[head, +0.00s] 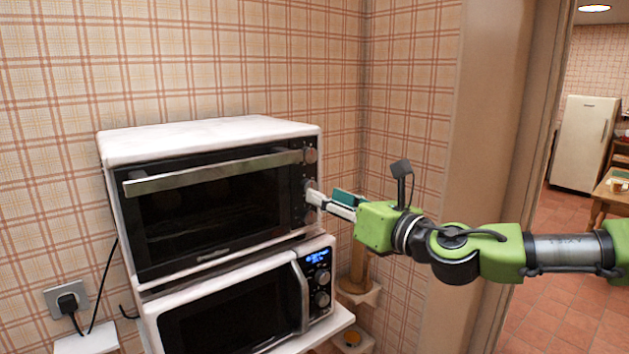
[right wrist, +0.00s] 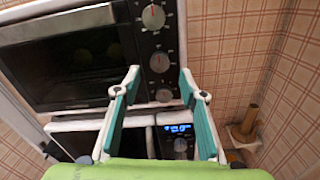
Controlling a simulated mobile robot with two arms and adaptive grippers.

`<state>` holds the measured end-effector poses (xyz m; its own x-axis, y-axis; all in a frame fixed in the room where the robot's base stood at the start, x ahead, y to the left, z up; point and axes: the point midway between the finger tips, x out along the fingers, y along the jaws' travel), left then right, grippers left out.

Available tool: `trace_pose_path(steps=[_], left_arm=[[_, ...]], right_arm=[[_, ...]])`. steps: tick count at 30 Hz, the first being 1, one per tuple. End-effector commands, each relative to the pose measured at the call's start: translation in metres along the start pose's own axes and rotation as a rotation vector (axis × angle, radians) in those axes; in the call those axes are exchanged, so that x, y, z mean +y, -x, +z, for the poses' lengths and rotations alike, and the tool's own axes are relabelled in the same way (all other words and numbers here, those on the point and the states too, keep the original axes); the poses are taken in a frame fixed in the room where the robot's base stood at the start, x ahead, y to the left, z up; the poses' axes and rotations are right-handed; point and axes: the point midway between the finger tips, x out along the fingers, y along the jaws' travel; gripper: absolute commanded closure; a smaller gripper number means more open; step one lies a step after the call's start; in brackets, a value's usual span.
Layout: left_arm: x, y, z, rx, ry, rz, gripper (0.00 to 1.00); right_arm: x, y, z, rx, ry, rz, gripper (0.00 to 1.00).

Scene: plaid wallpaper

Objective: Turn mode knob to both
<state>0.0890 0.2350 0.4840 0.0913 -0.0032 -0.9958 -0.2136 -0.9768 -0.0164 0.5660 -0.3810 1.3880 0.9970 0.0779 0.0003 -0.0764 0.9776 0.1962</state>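A white toaster oven (head: 210,135) with a dark front stands on top of a microwave. Its control panel on the right has a column of knobs. In the right wrist view I see a top knob (right wrist: 153,16), a middle knob (right wrist: 160,61) and a lower knob (right wrist: 164,95). Their markings are too small to read, so I cannot tell which is the mode knob. My right gripper (head: 318,199) is at the panel and covers part of it. In the right wrist view my right gripper (right wrist: 159,73) is open, its fingertips on either side of the middle knob. I cannot tell whether they touch it.
The microwave (head: 235,310) below has a lit blue display and its own knobs. The toaster oven's door handle (head: 215,171) sticks out to the left of the panel. A wooden object (head: 358,270) stands right of the microwave, near the plaid wall. A doorway opens at far right.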

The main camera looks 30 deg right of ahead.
Motion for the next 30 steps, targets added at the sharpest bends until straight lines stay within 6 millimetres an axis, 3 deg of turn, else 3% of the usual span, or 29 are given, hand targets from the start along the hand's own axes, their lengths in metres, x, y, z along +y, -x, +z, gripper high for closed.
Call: trace_pose_path(steps=[8, 30], left_arm=[[0.0, 0.02, -0.002, 0.0, 0.0, 0.0, 1.0], [0.0, 0.021, -0.002, 0.0, 0.001, 0.0, 1.0]], right_arm=[[0.0, -0.024, 0.001, 0.003, -0.005, 0.0, 0.62], [0.0, -0.051, 0.0, 0.001, 0.001, -0.001, 0.62]])
